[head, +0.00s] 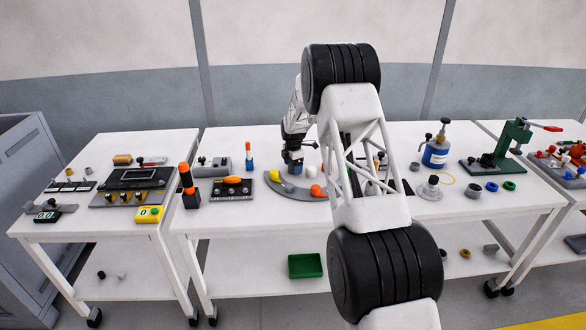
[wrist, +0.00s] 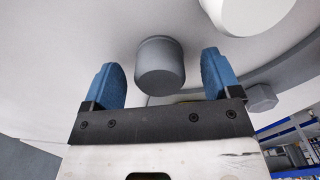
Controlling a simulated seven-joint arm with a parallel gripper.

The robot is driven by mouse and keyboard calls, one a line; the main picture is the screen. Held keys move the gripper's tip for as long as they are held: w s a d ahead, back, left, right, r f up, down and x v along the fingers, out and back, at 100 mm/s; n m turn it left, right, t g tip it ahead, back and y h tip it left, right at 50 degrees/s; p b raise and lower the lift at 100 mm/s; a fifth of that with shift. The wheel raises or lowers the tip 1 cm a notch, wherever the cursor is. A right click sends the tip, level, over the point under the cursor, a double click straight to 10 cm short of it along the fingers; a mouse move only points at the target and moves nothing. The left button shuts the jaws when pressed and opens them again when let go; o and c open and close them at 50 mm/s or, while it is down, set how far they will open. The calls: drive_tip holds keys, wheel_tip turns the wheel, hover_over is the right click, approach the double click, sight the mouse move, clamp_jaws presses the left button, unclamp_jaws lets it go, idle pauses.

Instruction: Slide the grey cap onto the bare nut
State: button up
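The grey cap (wrist: 160,66), a short cylinder, shows in the wrist view between the two blue fingertips of my gripper (wrist: 160,72). There is a visible gap on each side of it, and the fingers are open and empty. A grey six-sided piece (wrist: 262,97), which looks like the bare nut, shows right of the right finger by a grey curved edge. In the head view my gripper (head: 293,167) points down over the table, behind a grey curved plate (head: 292,191). I cannot make out the grey cap or the bare nut there.
A large white cylinder (wrist: 245,12) is close to the grey cap, cut off by the frame. A yellow piece (head: 274,175) and an orange one (head: 315,190) are at the curved plate.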

drive_tip(key=c, duration=0.9)
drive_tip(key=shift+r, duration=5.05)
drive_tip(key=o, duration=0.3)
drive_tip(key=c, duration=0.4)
